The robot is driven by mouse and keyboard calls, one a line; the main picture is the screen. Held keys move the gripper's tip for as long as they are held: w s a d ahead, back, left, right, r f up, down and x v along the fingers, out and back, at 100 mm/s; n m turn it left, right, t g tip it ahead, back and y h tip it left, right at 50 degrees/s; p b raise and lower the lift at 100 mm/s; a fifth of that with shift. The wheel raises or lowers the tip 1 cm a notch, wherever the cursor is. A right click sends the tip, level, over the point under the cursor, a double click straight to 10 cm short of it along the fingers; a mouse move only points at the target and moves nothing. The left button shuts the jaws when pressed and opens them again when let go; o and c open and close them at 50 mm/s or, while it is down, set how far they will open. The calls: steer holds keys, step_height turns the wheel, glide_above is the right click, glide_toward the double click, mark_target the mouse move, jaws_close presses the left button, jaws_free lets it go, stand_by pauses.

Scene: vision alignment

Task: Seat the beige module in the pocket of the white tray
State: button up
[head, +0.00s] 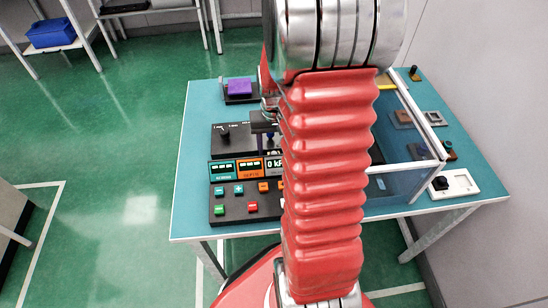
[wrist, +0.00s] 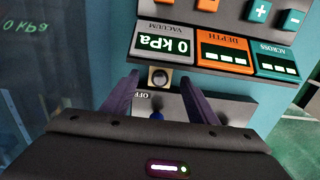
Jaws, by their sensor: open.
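My gripper shows in the wrist view (wrist: 160,88) with its two dark purple fingers spread apart. A small beige square with a dark round centre (wrist: 159,77) lies between the fingertips in the picture, with gaps to both; I cannot tell if it is the beige module. A blue-topped switch (wrist: 157,116) by an OFF label is nearer my palm. In the head view my red arm hides much of the bench, and my gripper is mostly behind it. A white tray-like plate (head: 460,182) with a black knob is at the bench's right; I cannot tell if it is the task's tray.
A control panel (head: 246,190) with coloured buttons stands at the bench's front left; its vacuum display (wrist: 165,44) reads 0 kPa. A clear-walled enclosure (head: 400,180) is right of my arm. A purple block (head: 239,86) sits on a black stand at the back left.

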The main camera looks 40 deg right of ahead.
steer(key=shift+f, duration=1.1)
steer(key=c, duration=1.2)
steer(key=shift+c, duration=0.2)
steer(key=shift+r, duration=0.1)
step_height(320, 180, up, 10)
